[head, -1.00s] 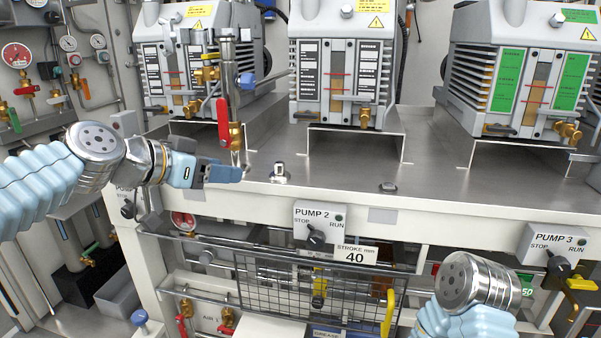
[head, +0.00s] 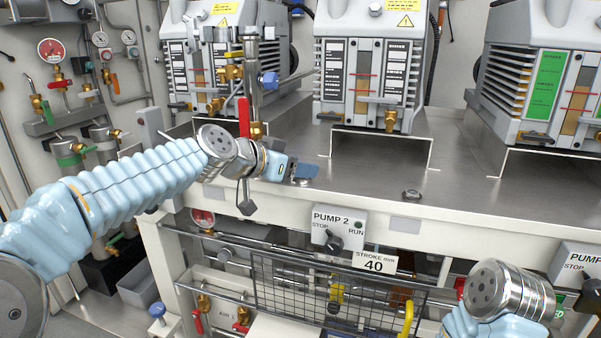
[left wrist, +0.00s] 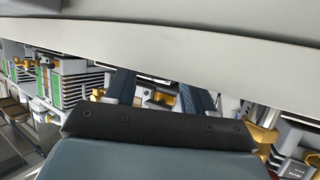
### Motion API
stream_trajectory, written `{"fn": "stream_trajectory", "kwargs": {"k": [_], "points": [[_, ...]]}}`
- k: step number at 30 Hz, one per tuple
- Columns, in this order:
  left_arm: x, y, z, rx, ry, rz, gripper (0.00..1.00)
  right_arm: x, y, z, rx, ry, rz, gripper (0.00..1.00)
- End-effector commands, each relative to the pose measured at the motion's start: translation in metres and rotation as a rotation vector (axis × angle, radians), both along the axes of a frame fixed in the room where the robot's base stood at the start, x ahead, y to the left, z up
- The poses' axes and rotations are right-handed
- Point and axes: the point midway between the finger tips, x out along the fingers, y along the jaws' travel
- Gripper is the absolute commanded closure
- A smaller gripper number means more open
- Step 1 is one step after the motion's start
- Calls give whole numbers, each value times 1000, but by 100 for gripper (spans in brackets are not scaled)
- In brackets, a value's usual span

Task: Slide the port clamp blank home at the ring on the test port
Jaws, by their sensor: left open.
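My left gripper (head: 305,171) is at the front edge of the steel bench, below and right of the red-handled valve on the upright pipe (head: 254,95). A small metal fitting (head: 300,182) on the bench is mostly hidden behind the gripper. A dark grey piece (head: 246,207) hangs below my left wrist; I cannot tell what it is. I cannot make out the clamp blank, the ring or the test port for certain. My right gripper is out of view.
The Pump 2 switch box (head: 338,229) is on the bench's front face, right of my left gripper. Pumps (head: 368,75) stand behind on raised supports. A wire basket (head: 330,295) is below. A small fitting (head: 412,194) sits on otherwise clear bench at right.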

Motion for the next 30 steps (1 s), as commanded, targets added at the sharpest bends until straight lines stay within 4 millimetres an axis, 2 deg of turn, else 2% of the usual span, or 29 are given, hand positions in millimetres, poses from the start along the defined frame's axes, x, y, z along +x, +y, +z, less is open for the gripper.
{"fn": "stream_trajectory", "kwargs": {"k": [3,10,18,21,30], "points": [[7,-7,-5,0,1,1,47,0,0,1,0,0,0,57],[8,-8,-5,1,-1,2,47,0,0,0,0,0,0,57],[8,-7,-5,1,-1,2,88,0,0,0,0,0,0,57],[8,-7,-5,1,-1,2,100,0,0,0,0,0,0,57],[8,-8,-2,0,-1,2,100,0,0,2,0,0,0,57]]}}
